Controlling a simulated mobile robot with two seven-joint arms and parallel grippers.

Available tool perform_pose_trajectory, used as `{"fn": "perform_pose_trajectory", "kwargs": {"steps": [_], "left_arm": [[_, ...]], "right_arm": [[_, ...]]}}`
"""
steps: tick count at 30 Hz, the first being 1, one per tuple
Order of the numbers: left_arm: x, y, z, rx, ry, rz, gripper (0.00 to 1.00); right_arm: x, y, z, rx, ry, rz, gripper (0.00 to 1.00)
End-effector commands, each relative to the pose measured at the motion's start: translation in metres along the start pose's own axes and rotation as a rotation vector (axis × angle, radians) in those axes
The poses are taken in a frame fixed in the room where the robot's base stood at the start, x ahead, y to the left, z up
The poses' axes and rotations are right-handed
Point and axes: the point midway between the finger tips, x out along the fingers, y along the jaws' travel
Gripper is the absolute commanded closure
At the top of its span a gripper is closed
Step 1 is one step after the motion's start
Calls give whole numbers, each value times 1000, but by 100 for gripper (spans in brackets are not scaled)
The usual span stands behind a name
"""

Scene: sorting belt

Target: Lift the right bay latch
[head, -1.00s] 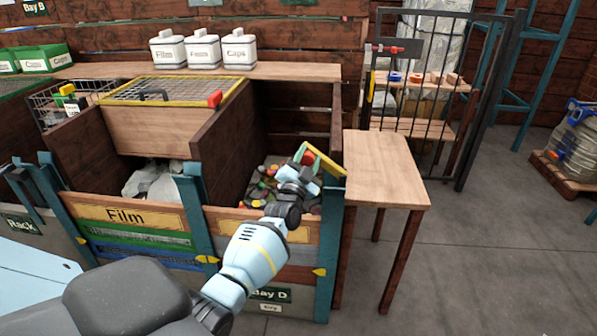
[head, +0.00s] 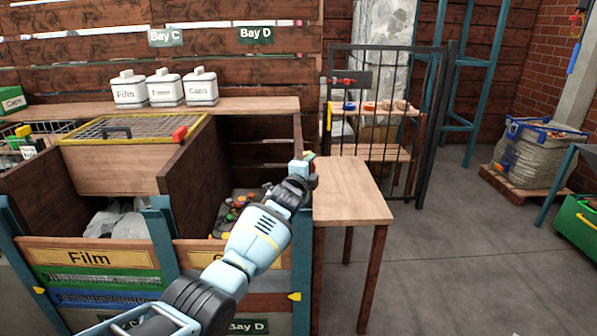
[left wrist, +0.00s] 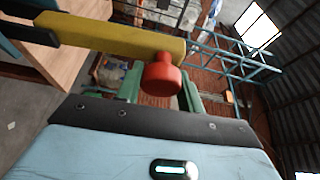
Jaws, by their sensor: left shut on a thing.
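My left gripper (head: 303,172) is at the right edge of the Bay D bin, beside the wooden side table. In the left wrist view, a red knob (left wrist: 161,76) sits at the end of a yellow bar (left wrist: 115,38), between the green fingers of my left gripper (left wrist: 160,92). The gripper is shut on this knob. My right gripper is not in view.
The wooden side table (head: 348,190) stands close to the right of the bin. White canisters (head: 163,88) stand on the shelf behind. A black barred gate (head: 385,120) is at the back.

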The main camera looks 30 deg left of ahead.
Motion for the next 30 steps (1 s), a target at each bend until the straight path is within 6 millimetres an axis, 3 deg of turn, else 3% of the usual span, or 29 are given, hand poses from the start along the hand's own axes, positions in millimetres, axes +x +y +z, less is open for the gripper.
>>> {"fn": "perform_pose_trajectory", "kwargs": {"steps": [10, 29, 30], "left_arm": [[9, 3, -22, 158, 2, 66, 100], [11, 4, -28, 195, 3, 82, 100], [11, 4, -28, 194, 3, 82, 58]], "right_arm": [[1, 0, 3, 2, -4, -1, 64], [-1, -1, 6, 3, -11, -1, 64], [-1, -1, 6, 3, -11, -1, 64]]}}
